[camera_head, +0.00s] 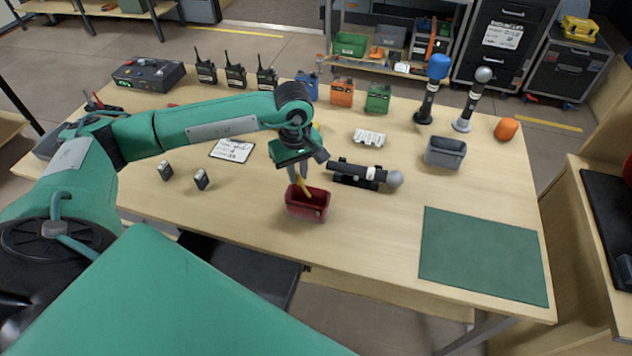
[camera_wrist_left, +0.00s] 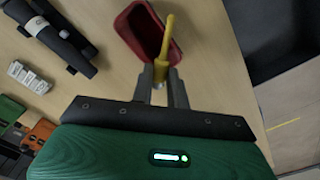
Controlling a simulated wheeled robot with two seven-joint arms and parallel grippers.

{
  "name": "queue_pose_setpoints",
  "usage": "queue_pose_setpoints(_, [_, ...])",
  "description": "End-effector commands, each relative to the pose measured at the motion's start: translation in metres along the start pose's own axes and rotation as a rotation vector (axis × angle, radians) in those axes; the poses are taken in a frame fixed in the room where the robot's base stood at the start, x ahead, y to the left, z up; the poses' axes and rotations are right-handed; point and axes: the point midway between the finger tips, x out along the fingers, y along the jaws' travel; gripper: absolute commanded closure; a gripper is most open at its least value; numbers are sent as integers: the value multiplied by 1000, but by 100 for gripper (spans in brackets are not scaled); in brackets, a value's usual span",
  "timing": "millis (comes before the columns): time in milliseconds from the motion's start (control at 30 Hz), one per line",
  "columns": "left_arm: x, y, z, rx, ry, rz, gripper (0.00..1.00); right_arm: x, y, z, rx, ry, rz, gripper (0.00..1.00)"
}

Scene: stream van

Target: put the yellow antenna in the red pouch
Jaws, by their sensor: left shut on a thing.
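The yellow antenna (camera_wrist_left: 167,42) is a thin stick with a thicker base. My left gripper (camera_head: 298,179) is shut on it, with the fingers around its base in the left wrist view (camera_wrist_left: 161,80). The antenna also shows in the head view (camera_head: 304,187), slanting down at the red pouch. The red pouch (camera_head: 308,207) is an open box-like container on the table near its front edge. In the left wrist view the pouch (camera_wrist_left: 127,30) lies just beyond the fingers, and the antenna's tip overlaps its opening. I cannot tell how far inside the tip is. My right gripper is not in view.
A black microphone (camera_head: 352,171) lies in a stand just right of the pouch. A grey bin (camera_head: 445,152) and a green mat (camera_head: 482,254) are farther right. Several radios (camera_head: 235,76) stand at the back. Two small dark items (camera_head: 200,179) stand left.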

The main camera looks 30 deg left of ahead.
Motion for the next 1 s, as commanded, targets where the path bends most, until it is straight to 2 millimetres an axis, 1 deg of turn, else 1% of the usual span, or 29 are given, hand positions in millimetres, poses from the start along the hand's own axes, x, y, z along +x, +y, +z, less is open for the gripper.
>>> queue_pose_setpoints(33, [-4,-2,-1,-13,1,-1,100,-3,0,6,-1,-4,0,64])
queue_pose_setpoints(100, [-4,-3,-2,-24,1,-1,100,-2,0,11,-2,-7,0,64])
queue_pose_setpoints(267, [4,-3,-2,-30,0,-1,100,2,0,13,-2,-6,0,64])
queue_pose_setpoints(367, [13,-3,-2,-29,0,-1,100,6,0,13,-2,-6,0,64])
queue_pose_setpoints(600, [41,-3,-2,-28,0,-1,100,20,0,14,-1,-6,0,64])
queue_pose_setpoints(733, [53,-3,-1,-28,-1,0,100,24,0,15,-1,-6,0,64])
queue_pose_setpoints(833, [56,-3,-1,-28,-1,-1,100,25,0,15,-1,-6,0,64])
queue_pose_setpoints(1000, [56,-3,-2,-27,0,0,100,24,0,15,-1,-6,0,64])
